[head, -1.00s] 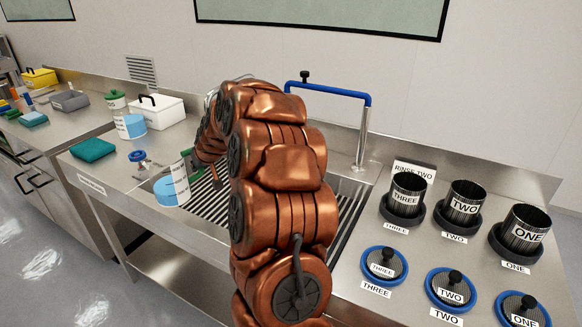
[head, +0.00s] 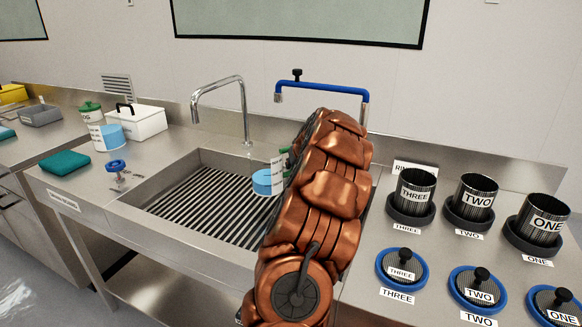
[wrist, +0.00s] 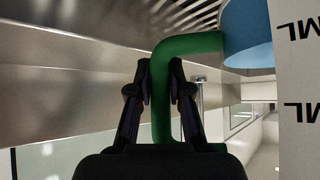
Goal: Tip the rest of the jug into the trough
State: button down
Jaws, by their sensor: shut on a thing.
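The jug (head: 267,182) has blue liquid low inside, a white label and a green handle. In the head view it looks about upright above the right part of the steel trough (head: 150,187), which has a slatted floor. In the wrist view my gripper (wrist: 160,80) is shut on the jug's green handle (wrist: 185,46), with a dark finger on each side. The blue liquid (wrist: 248,35) and label lettering show at the right there. In the head view my copper arm hides the gripper and part of the jug.
A silver tap (head: 246,110) stands behind the trough, and a blue pipe (head: 325,87) rises right of it. Labelled cups (head: 414,190) and blue-rimmed lids (head: 402,268) fill the right counter. A teal cloth (head: 64,167) and blue valve knob (head: 116,166) lie to the left.

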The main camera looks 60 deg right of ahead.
dwell(0.4)
jog(key=shift+w+a+r+n+g+h+p, duration=0.25)
jog(key=shift+a+n+h+p, duration=0.2)
jog(key=shift+h+p, duration=0.4)
jog(key=shift+w+a+n+g+h+p, duration=0.1)
jog(key=shift+a+n+g+h+p, duration=0.3)
jog(key=shift+h+p, duration=0.4)
jog(key=shift+w+a+r+p, duration=0.1)
jog(key=shift+w+r+p, duration=0.05)
jog(key=shift+r+p, duration=0.15)
jog(key=shift+f, duration=0.15)
jog(key=shift+a+r+n+h, duration=0.2)
jog(key=shift+a+r+h, duration=0.1)
jog(key=shift+r, duration=0.25)
jog(key=shift+a+r+n+h, duration=0.15)
jog(key=shift+a+r, duration=0.15)
jog(key=shift+r, duration=0.25)
